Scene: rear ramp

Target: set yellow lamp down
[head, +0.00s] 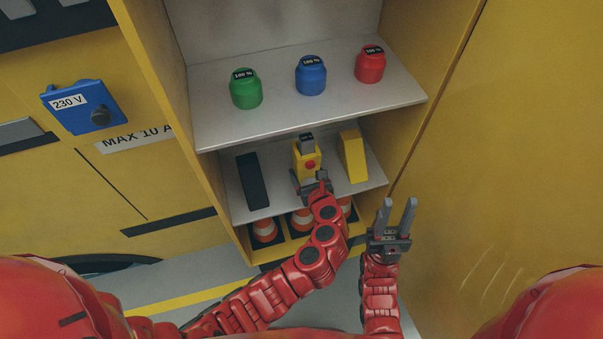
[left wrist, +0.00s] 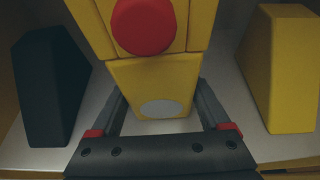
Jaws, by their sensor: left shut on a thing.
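The yellow lamp (head: 301,160), with a red button on its front and a dark label on top, is at the middle of the lower shelf (head: 270,190). My left gripper (head: 308,182) is shut on it from the front. In the left wrist view the lamp (left wrist: 150,82) stands between the fingers of my left gripper (left wrist: 158,98), roughly upright. I cannot tell whether its base touches the shelf. My right gripper (head: 397,216) is open and empty, in front of the cabinet at the right, apart from the shelf.
A black wedge (head: 252,181) lies left of the lamp and a yellow wedge (head: 352,156) right of it. Green (head: 245,92), blue (head: 310,77) and red (head: 369,66) canisters stand on the upper shelf (head: 290,118). Orange-white cones (head: 264,230) stand below.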

